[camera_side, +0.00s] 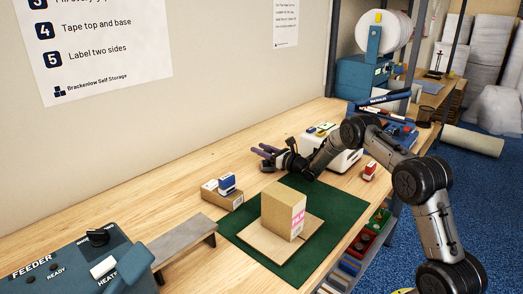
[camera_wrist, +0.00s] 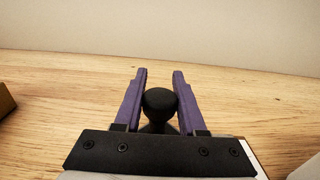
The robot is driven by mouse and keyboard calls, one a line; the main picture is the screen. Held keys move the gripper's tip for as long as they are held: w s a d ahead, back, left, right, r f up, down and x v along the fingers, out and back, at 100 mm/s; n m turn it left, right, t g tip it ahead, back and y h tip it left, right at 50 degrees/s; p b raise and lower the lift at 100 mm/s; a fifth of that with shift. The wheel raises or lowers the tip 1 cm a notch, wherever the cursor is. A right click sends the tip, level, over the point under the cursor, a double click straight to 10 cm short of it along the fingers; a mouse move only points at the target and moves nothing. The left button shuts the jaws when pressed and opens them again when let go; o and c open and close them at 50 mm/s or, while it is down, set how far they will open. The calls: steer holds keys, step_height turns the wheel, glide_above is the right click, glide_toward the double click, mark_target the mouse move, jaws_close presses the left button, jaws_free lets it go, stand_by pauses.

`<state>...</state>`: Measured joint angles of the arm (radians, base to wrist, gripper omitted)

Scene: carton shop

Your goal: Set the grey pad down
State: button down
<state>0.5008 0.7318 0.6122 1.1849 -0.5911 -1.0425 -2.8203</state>
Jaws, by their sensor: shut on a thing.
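My gripper (camera_side: 258,150) is over the wooden bench near the wall, left of the white machine. In the wrist view its two purple fingers (camera_wrist: 160,74) are closed on the sides of a round black knob (camera_wrist: 159,101). A dark shape, probably the lower part of the held thing, shows just under the fingers in the side view. No grey pad surface can be made out; if the knob is its handle, the pad is hidden. I cannot tell whether the held thing touches the bench.
A brown carton (camera_side: 282,212) with a pink label stands on flat cardboard (camera_side: 256,240) on a green mat (camera_side: 335,204). A small box with a blue-topped stamp (camera_side: 227,184) is left. A white machine (camera_side: 341,158) stands right. Bare bench (camera_side: 190,160) lies toward the wall.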

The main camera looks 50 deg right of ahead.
steer(key=shift+f, duration=0.1)
steer(key=shift+c, duration=2.4)
jaws_free()
